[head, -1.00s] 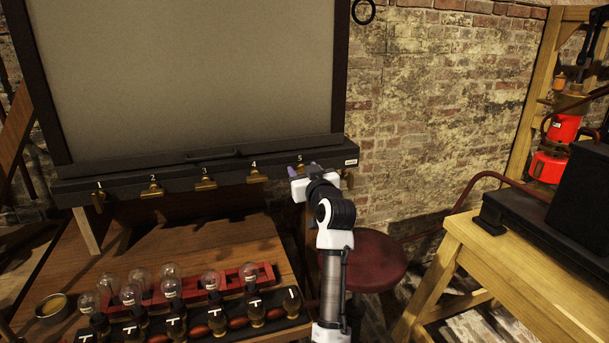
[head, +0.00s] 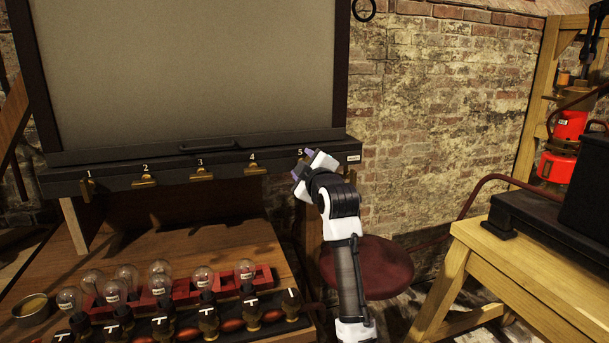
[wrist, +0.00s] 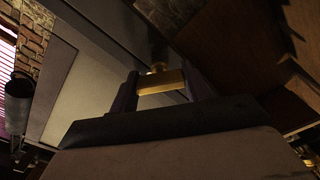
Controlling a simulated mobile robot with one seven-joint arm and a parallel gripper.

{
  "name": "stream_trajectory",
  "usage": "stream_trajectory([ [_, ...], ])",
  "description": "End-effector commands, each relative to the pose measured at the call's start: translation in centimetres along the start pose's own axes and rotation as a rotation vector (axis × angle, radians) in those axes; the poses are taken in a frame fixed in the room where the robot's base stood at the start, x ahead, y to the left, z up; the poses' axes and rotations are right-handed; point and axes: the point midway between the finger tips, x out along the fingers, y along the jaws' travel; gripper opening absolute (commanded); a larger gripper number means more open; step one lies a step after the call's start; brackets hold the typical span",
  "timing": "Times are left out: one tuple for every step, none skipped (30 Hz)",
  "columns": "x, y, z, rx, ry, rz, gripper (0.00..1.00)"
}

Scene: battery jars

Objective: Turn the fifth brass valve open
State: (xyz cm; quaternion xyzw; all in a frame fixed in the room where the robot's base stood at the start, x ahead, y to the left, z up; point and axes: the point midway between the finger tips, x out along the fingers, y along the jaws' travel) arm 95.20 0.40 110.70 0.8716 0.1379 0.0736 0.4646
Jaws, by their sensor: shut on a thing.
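A dark rail (head: 120,178) runs below a large grey panel and carries brass valves under numbers 1 to 5. The fifth valve is mostly hidden behind my gripper (head: 304,167) in the head view; the number 5 shows just above it. In the wrist view the fifth brass valve's handle (wrist: 162,82) sits between the two dark fingers, which are shut on it. The first valve (head: 87,189) hangs with its handle downward. The second (head: 144,182), third (head: 202,174) and fourth (head: 256,169) valves have their handles across.
Glass bulbs (head: 160,273) stand in a red rack on the wooden bench, behind a row of T-marked knobs. A round red stool (head: 370,268) stands below my arm. A wooden table (head: 510,265) with black equipment is at right.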

Motion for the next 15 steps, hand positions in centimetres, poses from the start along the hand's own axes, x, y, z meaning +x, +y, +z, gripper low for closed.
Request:
stream_trajectory([
  [-0.04, -0.22, 0.26, -0.046, -0.002, 0.001, 0.24],
  [-0.03, -0.25, 0.25, -0.074, -0.002, 0.001, 0.24],
  [-0.03, -0.27, 0.23, -0.112, -0.001, 0.0, 0.24],
  [-0.04, -0.23, 0.24, -0.139, -0.002, 0.001, 0.24],
  [-0.05, -0.21, 0.24, -0.168, -0.002, 0.001, 0.24],
  [-0.03, -0.27, 0.21, -0.204, -0.001, 0.0, 0.24],
  [-0.02, -0.29, 0.21, -0.23, -0.001, -0.001, 0.24],
  [-0.03, -0.27, 0.22, -0.256, -0.001, 0.0, 0.24],
  [-0.04, -0.24, 0.21, -0.29, -0.001, 0.0, 0.24],
  [-0.03, -0.25, 0.2, -0.314, -0.002, -0.001, 0.24],
  [-0.02, -0.26, 0.2, -0.339, -0.002, -0.001, 0.24],
  [-0.01, -0.27, 0.2, -0.368, -0.002, -0.001, 0.24],
  [-0.01, -0.28, 0.2, -0.389, -0.002, -0.001, 0.24],
  [0.0, -0.28, 0.2, -0.411, -0.002, -0.002, 0.24],
  [-0.01, -0.24, 0.2, -0.436, -0.002, -0.001, 0.24],
])
